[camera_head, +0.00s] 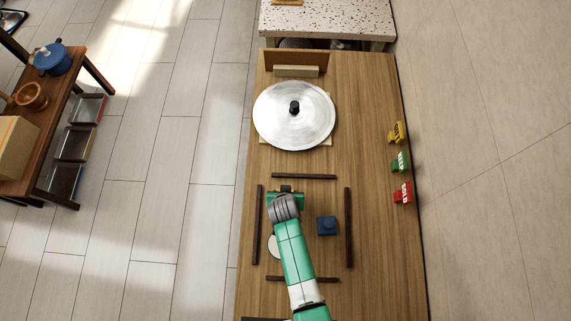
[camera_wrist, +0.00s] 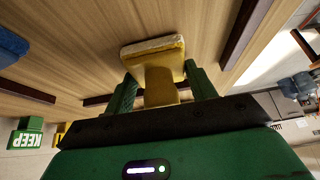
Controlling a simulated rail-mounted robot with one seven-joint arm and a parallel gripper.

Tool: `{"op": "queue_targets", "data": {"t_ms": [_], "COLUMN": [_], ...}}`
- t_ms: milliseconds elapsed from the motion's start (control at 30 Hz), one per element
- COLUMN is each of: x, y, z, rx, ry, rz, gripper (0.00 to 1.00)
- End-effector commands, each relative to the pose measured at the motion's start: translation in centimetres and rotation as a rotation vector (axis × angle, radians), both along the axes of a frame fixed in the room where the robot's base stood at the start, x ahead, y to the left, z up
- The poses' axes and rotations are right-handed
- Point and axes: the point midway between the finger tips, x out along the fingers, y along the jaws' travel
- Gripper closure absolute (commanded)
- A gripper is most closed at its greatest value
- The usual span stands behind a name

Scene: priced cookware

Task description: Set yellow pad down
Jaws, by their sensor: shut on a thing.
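The yellow pad (camera_wrist: 160,67) is a yellow block with a pale face and a narrower yellow grip. In the wrist view it sits between the green fingers of my gripper (camera_wrist: 159,84), which is shut on its grip. In the head view my gripper (camera_head: 286,194) is over the upper left of an area marked by dark strips on the wooden table (camera_head: 370,120). Only a small bit of yellow shows there; the rest is hidden by the wrist. I cannot tell whether the pad touches the table.
A blue pad (camera_head: 327,226) stands to the right of my arm, inside the dark strips (camera_head: 348,228). A pale round thing (camera_head: 273,246) is partly hidden left of my arm. A large metal lid (camera_head: 294,116) lies farther back. Yellow, green (camera_head: 399,162) and red (camera_head: 403,193) signs stand along the right edge.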

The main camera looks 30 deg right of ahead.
Motion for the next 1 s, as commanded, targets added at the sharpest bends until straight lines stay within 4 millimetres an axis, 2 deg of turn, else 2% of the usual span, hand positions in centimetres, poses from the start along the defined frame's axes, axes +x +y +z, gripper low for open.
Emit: {"op": "queue_targets", "data": {"t_ms": [67,100,200,467,567,800,1000], "x": [0.0,0.0,0.0,0.0,-0.2,-2.7,-4.4], "y": [0.0,0.0,0.0,0.0,0.1,1.5,2.4], "z": [-0.4,-0.4,-0.3,-0.2,0.7,5.9,9.4], "rx": [0.000,0.000,0.000,0.000,0.000,0.000,-0.001], "ry": [0.000,0.000,0.000,0.000,0.000,-0.001,-0.001], "rz": [0.000,0.000,0.000,0.000,0.000,0.000,0.001], "gripper": [0.69,0.42,0.23,0.23,0.23,0.23,0.23]}}
